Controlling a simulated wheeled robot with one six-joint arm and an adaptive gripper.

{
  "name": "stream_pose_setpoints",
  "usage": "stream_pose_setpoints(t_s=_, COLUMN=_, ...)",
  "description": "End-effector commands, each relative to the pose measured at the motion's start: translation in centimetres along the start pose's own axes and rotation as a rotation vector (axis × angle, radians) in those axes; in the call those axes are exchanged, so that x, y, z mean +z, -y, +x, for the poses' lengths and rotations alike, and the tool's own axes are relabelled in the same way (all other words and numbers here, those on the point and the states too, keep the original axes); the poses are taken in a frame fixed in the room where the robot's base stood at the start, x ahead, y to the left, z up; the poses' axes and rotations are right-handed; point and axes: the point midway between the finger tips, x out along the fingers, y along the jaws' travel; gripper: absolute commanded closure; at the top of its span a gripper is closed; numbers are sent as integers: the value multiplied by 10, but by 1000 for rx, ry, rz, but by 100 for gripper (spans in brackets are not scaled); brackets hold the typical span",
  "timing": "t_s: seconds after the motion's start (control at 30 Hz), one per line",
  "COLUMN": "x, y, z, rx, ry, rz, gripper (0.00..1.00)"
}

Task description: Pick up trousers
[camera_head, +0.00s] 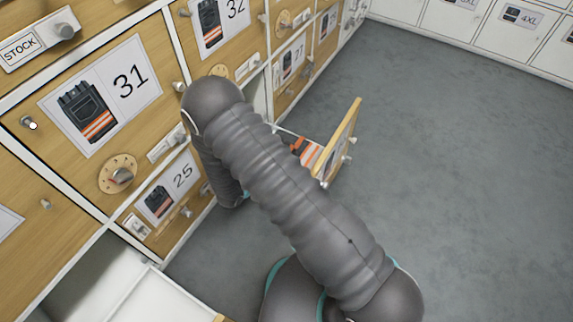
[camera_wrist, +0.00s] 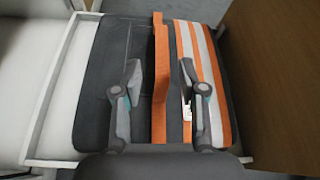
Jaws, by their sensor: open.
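The folded trousers (camera_wrist: 100,85) lie in an open drawer, dark grey with orange and white stripes on the right. An orange upright band (camera_wrist: 160,110) rises from them, between my fingers. My gripper (camera_wrist: 160,68) is open over the trousers, one finger on each side of the band. Whether the fingers touch it I cannot tell. In the head view, a striped part of the trousers (camera_head: 312,155) shows in the drawer; my arm hides the rest and my gripper.
The pulled-out drawer's wooden front (camera_head: 343,140) stands out from the cabinet. Closed drawers with trouser pictures and numbers, such as 31 (camera_head: 130,80) and 25 (camera_head: 182,175), surround it. An open white compartment (camera_head: 100,280) is at lower left. Grey floor (camera_head: 450,170) is clear at right.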

Motion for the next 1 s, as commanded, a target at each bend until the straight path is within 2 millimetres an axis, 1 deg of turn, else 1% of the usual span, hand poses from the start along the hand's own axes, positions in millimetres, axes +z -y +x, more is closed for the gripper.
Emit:
stream_pose_setpoints(t_s=0.17, x=-1, y=0, z=10, rx=0, ry=0, rz=-1, gripper=59)
stream_pose_setpoints(t_s=0.27, x=-3, y=2, z=21, rx=-3, ry=-1, rz=1, gripper=59)
stream_pose_setpoints(t_s=0.4, x=-6, y=4, z=41, rx=-2, ry=-1, rz=1, gripper=59)
stream_pose_setpoints(t_s=0.5, x=-5, y=3, z=52, rx=-2, ry=-1, rz=1, gripper=59)
stream_pose_setpoints(t_s=0.63, x=-4, y=3, z=58, rx=0, ry=0, rz=1, gripper=59)
stream_pose_setpoints(t_s=0.83, x=-4, y=3, z=58, rx=1, ry=0, rz=1, gripper=59)
stream_pose_setpoints(t_s=0.87, x=-4, y=3, z=58, rx=1, ry=0, rz=0, gripper=64)
stream_pose_setpoints(t_s=0.9, x=-4, y=3, z=58, rx=0, ry=0, rz=0, gripper=74)
stream_pose_setpoints(t_s=0.97, x=-4, y=3, z=58, rx=0, ry=0, rz=0, gripper=89)
stream_pose_setpoints(t_s=1.0, x=-4, y=3, z=58, rx=0, ry=0, rz=0, gripper=99)
